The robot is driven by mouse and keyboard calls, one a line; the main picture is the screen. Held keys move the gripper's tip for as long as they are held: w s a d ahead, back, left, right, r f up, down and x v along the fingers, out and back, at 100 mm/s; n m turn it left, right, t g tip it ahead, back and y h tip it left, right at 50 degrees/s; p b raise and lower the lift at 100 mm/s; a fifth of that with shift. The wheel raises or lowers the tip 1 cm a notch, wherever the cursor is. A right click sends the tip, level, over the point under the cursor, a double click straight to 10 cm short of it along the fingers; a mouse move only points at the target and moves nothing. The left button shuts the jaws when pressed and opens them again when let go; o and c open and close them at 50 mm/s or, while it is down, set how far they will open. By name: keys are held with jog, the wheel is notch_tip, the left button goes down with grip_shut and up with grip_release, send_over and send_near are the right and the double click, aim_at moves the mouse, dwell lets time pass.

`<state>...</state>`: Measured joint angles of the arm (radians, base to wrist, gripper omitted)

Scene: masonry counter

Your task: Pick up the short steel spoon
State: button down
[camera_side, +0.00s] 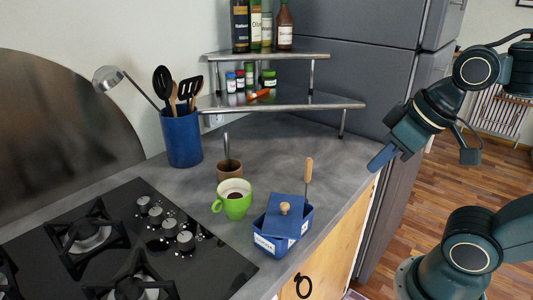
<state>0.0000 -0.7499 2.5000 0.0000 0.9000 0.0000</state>
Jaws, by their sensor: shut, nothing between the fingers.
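A thin steel handle (226,147) stands upright in a small brown cup (230,170) near the middle of the counter; it may be the short steel spoon, but its lower end is hidden in the cup. Another utensil with a wooden handle (308,170) and a steel shaft stands at the blue box (268,240); its lower end is hidden. My gripper (376,163) is shut and empty at the right, above the counter's right edge, well apart from both utensils.
A green mug (236,206) with dark contents stands in front of the brown cup. The blue box has a tilted lid (283,215). A blue utensil holder (182,138), black hob (130,240) and two-tier steel shelf (280,105) surround the work.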

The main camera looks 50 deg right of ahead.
jog(key=c, duration=1.3)
grip_release()
jog(key=shift+r, duration=0.1)
jog(key=w+r+m+g, duration=0.1)
jog(key=w+r+m, duration=0.4)
jog(key=w, duration=0.5)
jog(key=w+r+m+g, duration=0.2)
jog(key=w+r+m, duration=0.35)
jog(key=w, duration=0.45)
jog(key=w+f+m+g, duration=0.1)
jog(key=w+f+m, duration=0.1)
jog(key=w+m, duration=0.2)
jog(key=w+f+m, duration=0.2)
jog(key=w+m, duration=0.2)
jog(key=w, duration=0.4)
jog(key=w+a+f+m+g, duration=0.1)
jog(key=w+f+m, duration=0.1)
jog(key=w+m, duration=0.2)
jog(key=w, duration=0.3)
jog(key=shift+f+g, duration=0.3)
jog(key=shift+f, duration=0.1)
jog(key=shift+f, duration=0.2)
